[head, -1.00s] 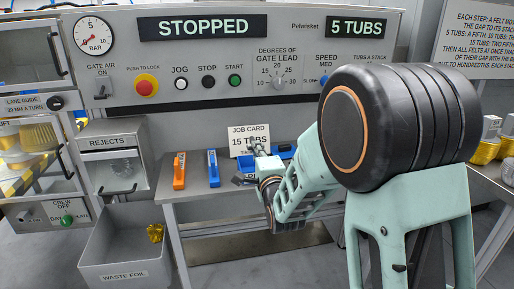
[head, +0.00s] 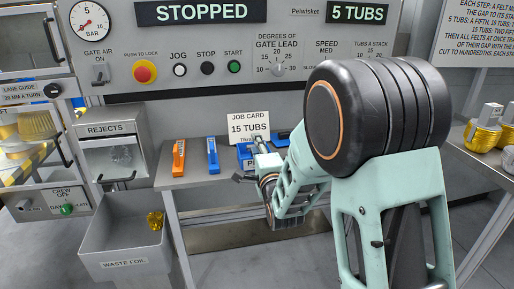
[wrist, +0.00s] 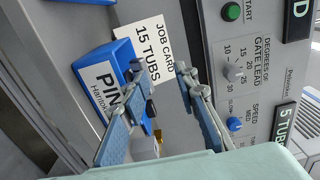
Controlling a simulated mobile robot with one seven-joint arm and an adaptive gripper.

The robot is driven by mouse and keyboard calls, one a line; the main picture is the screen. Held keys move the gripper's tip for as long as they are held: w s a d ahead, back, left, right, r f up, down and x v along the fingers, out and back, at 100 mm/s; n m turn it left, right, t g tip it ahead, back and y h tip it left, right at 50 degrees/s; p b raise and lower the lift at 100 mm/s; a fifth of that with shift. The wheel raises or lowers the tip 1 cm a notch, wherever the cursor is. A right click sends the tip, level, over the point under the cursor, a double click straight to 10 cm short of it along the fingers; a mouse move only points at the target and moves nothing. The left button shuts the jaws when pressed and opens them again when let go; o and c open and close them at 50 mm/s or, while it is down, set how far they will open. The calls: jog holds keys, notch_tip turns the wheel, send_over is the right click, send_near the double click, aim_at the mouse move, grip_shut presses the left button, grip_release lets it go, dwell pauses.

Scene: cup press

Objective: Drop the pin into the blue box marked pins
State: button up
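The blue box marked pins (wrist: 124,56) stands on the bench under the job card, its white label partly readable in the wrist view. In the head view the box (head: 243,152) is partly hidden by my gripper (head: 260,148). My gripper (wrist: 161,70) has its two fingers apart, with the left finger overlapping the box in the wrist view and the job card behind the gap. I cannot make out a pin between the fingertips. A small dark piece (wrist: 150,108) shows beside the left finger; I cannot tell what it is.
The job card (head: 249,127) stands behind the box. An orange tool (head: 179,158) and a blue tool (head: 213,155) stand to the left on the bench. The waste foil bin (head: 124,264) is lower left. The control panel (head: 215,60) rises behind; gold tubs (head: 482,136) are far right.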

jog(key=shift+f, duration=0.2)
jog(key=shift+s, duration=0.1)
jog(key=shift+s+d, duration=0.1)
jog(key=shift+s, duration=0.15)
jog(key=v, duration=0.7)
jog(key=shift+r, duration=0.2)
